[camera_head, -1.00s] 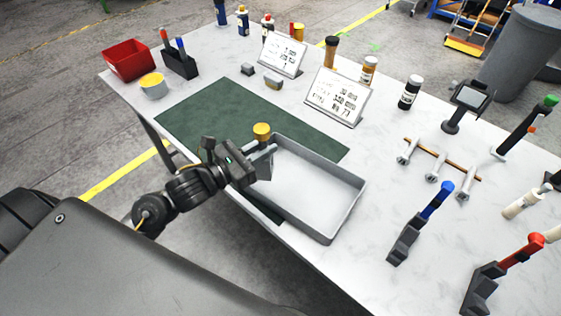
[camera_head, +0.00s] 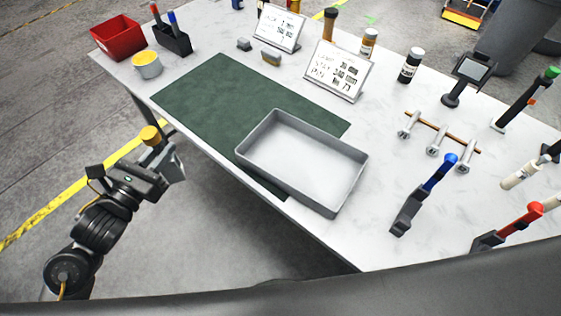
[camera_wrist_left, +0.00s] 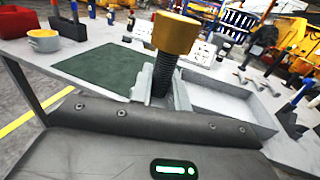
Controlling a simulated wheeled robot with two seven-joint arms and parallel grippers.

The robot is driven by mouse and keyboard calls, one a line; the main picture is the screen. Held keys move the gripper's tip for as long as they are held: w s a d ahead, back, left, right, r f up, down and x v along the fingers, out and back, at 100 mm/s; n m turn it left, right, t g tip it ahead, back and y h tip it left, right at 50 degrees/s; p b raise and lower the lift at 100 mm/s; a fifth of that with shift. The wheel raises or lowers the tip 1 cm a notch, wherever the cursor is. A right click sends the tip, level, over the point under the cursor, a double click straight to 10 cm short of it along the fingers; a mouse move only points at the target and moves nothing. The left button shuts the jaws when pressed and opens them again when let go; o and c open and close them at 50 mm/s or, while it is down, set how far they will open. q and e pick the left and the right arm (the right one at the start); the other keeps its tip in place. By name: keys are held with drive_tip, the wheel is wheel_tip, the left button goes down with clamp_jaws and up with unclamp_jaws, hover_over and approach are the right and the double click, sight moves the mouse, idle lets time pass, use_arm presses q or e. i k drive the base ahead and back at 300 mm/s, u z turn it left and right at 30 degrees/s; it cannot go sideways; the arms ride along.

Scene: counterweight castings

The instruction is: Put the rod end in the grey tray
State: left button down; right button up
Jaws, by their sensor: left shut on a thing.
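My left gripper (camera_head: 166,163) is shut on a threaded piece with a yellow cylindrical head (camera_head: 150,136), which I take to be the rod end. In the left wrist view the yellow head (camera_wrist_left: 176,33) stands above a dark threaded shank between the fingers (camera_wrist_left: 160,88). The gripper is past the table's front edge, over the floor, left of the tray and apart from it. The grey tray (camera_head: 300,163) is empty, partly on the green mat; it also shows in the left wrist view (camera_wrist_left: 222,101). My right gripper is not in view.
The green mat (camera_head: 205,100) is bare left of the tray. A red bin (camera_head: 118,38), a yellow-topped tub (camera_head: 146,64) and a dark holder (camera_head: 172,41) stand at the far left. Sign stands (camera_head: 338,70), bottles, a bolt rack (camera_head: 437,138) and upright tools (camera_head: 425,193) fill the back and right.

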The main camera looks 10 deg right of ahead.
sight(273, 147)
drive_tip(key=k, duration=1.45)
drive_tip(key=z, duration=1)
drive_tip(key=i, duration=1)
drive_tip(key=u, duration=0.05)
